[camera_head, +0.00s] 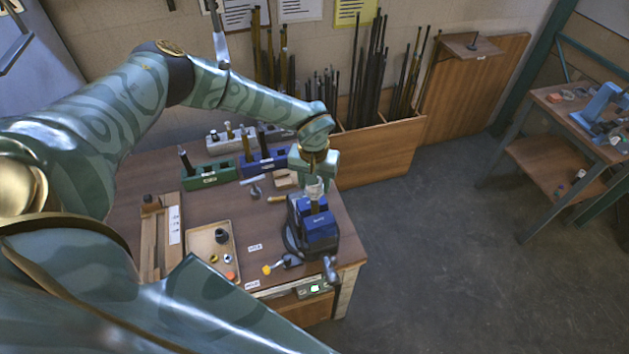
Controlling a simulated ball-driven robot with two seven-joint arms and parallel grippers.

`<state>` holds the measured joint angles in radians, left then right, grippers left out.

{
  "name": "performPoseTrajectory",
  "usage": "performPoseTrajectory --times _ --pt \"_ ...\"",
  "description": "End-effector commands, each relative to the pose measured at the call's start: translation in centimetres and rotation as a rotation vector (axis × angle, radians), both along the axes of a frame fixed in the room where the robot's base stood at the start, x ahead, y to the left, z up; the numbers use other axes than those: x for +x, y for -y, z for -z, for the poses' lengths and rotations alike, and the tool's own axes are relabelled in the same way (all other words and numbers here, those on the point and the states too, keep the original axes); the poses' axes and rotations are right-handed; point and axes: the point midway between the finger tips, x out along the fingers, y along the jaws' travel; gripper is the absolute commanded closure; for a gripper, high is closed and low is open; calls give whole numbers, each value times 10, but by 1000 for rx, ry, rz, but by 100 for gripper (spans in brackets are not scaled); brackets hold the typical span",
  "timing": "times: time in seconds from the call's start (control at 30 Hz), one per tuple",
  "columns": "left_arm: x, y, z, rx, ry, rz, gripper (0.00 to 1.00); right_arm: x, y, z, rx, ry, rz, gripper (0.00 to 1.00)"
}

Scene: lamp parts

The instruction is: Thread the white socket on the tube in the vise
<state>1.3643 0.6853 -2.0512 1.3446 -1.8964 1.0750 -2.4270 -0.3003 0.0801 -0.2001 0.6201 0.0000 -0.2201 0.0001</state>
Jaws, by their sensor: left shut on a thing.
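A blue vise (321,229) stands at the right end of the workbench. A short dark tube (314,205) stands upright in its jaws. The white socket (315,190) is at the top of the tube, right under my left gripper (314,179). My left gripper points down and is shut on the socket. The socket seems to touch the tube's top end, but whether the threads are engaged is too small to tell. My right gripper is not in view.
A wooden tray (196,237) with small parts lies left of the vise. Green (210,177) and blue (262,165) holders stand behind. Rods fill a wooden bin (383,152) beyond the bench. Open floor lies to the right.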

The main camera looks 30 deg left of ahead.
Motion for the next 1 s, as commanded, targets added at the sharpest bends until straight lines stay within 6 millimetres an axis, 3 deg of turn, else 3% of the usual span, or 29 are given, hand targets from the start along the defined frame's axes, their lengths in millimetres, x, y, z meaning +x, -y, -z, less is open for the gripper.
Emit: performPoseTrajectory --times 0.33,0.6,0.63,0.7,1.0 --pt "0 1 1 10 7 531 81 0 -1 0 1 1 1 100" --pt "0 1 1 10 8 590 81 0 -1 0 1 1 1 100" --pt "0 1 1 10 8 590 51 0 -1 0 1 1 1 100" --pt "0 1 1 10 8 589 38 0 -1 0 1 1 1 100" --pt "0 1 0 9 8 561 38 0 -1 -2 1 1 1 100"
